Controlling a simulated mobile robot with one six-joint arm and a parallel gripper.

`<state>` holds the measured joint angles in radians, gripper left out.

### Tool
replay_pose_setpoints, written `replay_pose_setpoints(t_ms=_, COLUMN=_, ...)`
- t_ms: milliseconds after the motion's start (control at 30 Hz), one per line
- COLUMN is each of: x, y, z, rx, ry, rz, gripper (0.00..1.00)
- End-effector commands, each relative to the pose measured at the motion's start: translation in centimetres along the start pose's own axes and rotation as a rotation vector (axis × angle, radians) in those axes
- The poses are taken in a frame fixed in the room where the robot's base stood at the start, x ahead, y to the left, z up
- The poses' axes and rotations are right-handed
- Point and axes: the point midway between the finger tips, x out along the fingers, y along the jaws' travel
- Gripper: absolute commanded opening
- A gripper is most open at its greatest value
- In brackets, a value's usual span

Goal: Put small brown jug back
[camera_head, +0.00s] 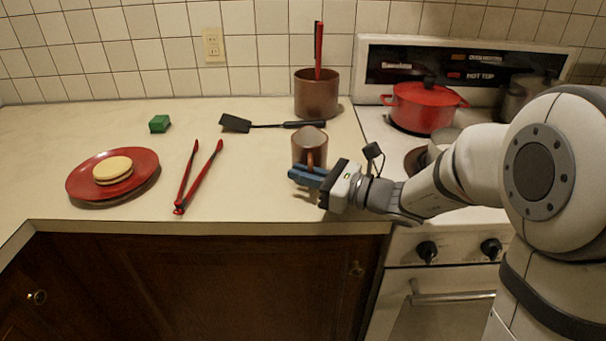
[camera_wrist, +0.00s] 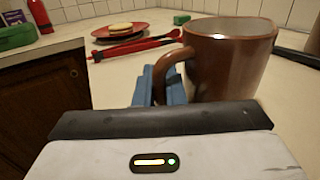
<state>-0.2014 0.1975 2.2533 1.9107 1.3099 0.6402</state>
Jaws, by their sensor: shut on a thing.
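The small brown jug (camera_head: 308,146) is upright at the counter's front right, near the stove. My gripper (camera_head: 307,175) is in front of it, with its blue fingers at the jug's handle. In the wrist view the jug (camera_wrist: 232,62) stands at the right, its handle curving down between the blue fingers of my gripper (camera_wrist: 163,88). The gripper is shut on the handle. Whether the jug's base touches the counter is hidden by the gripper.
A larger brown pot (camera_head: 316,97) with a red-handled utensil stands behind the jug. A black spatula (camera_head: 262,125), red tongs (camera_head: 197,178), a green block (camera_head: 159,124) and a red plate (camera_head: 84,184) lie leftward. A red pot (camera_head: 423,109) sits on the stove (camera_head: 400,238).

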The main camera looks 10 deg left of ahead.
Motion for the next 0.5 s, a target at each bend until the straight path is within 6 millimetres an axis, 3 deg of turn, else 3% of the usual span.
replay_pose_setpoints(t_ms=167, x=0.02, y=0.0, z=-0.27, rx=-0.001, ry=-0.001, rz=0.0, gripper=0.0)
replay_pose_setpoints(t_ms=200, x=0.01, y=0.01, z=-0.35, rx=0.0, ry=0.0, rz=0.0, gripper=0.11)
replay_pose_setpoints(t_ms=500, x=0.03, y=0.02, z=-0.23, rx=0.0, ry=0.0, rz=0.001, gripper=0.32)
